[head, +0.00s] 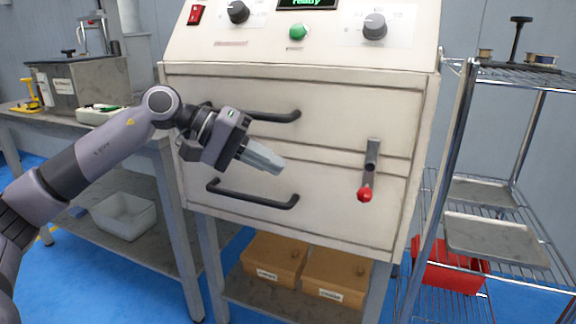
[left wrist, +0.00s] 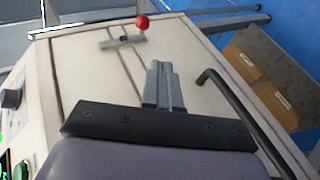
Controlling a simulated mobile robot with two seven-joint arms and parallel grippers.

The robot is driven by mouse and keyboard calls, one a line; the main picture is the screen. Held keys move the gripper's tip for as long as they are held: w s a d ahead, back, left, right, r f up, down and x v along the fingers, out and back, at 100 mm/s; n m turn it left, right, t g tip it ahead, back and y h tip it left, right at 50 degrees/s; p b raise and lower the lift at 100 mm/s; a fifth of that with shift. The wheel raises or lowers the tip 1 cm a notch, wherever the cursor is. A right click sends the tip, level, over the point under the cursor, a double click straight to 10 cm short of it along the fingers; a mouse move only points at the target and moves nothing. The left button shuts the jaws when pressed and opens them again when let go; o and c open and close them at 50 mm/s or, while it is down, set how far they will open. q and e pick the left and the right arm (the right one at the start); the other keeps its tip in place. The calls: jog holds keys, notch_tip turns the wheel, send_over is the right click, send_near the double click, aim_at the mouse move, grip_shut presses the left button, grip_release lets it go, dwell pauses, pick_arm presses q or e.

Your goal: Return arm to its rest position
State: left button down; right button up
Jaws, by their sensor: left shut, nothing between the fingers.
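My left arm comes in from the left in the head view, and its gripper (head: 272,161) is in front of the cream coil winder cabinet (head: 330,130). The fingers are shut with nothing between them, and they point right. They lie between the upper drawer handle (head: 270,116) and the lower drawer handle (head: 255,198) in the picture. In the left wrist view the shut fingers (left wrist: 161,85) show beside a black handle (left wrist: 235,105). The lever with a red knob (head: 365,193) hangs down on the cabinet front, apart from the gripper. My right gripper is not in view.
The panel above has a green button (head: 299,32), a red switch (head: 194,14), knobs and a display reading "ready". Cardboard boxes (head: 274,261) sit below. A wire rack (head: 500,75) with trays and a red bin (head: 450,272) stands right. A bench (head: 150,150) stands left.

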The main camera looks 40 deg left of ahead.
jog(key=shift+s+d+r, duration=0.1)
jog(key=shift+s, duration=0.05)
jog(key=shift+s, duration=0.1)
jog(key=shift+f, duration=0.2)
